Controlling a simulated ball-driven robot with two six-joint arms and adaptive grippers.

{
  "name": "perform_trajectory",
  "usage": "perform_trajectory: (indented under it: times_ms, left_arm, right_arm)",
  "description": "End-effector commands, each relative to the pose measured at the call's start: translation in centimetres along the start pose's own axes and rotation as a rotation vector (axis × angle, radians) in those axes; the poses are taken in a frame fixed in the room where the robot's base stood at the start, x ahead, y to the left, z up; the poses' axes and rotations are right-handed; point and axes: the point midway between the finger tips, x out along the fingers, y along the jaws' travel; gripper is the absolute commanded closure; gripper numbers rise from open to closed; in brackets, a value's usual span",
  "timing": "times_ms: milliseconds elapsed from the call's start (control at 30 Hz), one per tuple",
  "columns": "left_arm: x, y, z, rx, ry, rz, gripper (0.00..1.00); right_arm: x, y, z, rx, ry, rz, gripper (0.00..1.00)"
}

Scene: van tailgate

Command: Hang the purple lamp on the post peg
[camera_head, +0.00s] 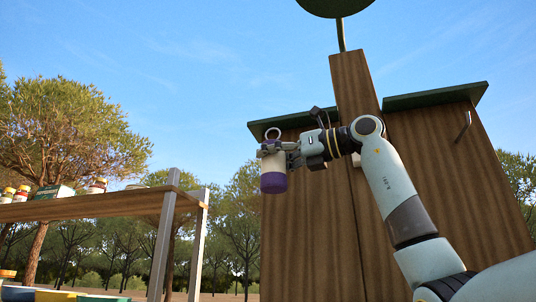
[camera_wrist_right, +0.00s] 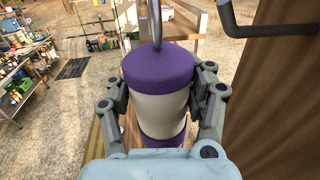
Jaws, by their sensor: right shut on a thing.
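The purple lamp (camera_head: 273,183) has a pale middle, purple ends and a metal ring on top. It hangs upright in my right gripper (camera_head: 287,153), whose fingers are shut around its sides. In the right wrist view the purple lamp (camera_wrist_right: 158,100) sits between both fingers, with its ring standing up. A dark peg (camera_wrist_right: 262,31) with an upturned tip juts from a brown wooden face at the upper right there, apart from the ring and to its right. In the head view the wooden post (camera_head: 352,80) rises behind my right arm; I cannot make out this peg clearly. My left gripper is out of view.
A brown wooden cabinet (camera_head: 310,235) with green roof edges stands behind the lamp, with a hook-like handle (camera_head: 463,126) at right. A wooden shelf (camera_head: 120,203) with jars is at left. Open air lies between shelf and lamp.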

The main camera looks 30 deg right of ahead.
Motion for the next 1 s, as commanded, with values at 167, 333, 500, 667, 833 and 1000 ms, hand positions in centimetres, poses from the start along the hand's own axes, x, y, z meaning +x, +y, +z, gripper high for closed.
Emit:
perform_trajectory:
  times_ms: [167,333,500,667,833,1000]
  left_arm:
    - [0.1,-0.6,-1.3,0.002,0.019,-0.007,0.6]
    - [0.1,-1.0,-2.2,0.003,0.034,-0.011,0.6]
    - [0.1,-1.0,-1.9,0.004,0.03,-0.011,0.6]
    - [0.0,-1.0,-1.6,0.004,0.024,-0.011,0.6]
    - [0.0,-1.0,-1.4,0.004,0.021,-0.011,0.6]
    - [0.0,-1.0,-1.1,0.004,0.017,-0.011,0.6]
  right_arm:
    - [0.1,-1.2,0.0,0.0,-0.002,-0.001,1.0]
    - [0.3,-2.3,-0.1,0.0,-0.001,0.0,1.0]
    - [0.5,-3.4,-0.2,0.001,-0.002,-0.001,1.0]
    - [0.6,-4.5,-0.3,0.001,-0.002,-0.001,1.0]
    - [0.8,-5.6,-0.5,0.002,0.001,-0.001,1.0]
    - [1.0,-6.5,-1.0,0.001,0.0,-0.002,1.0]
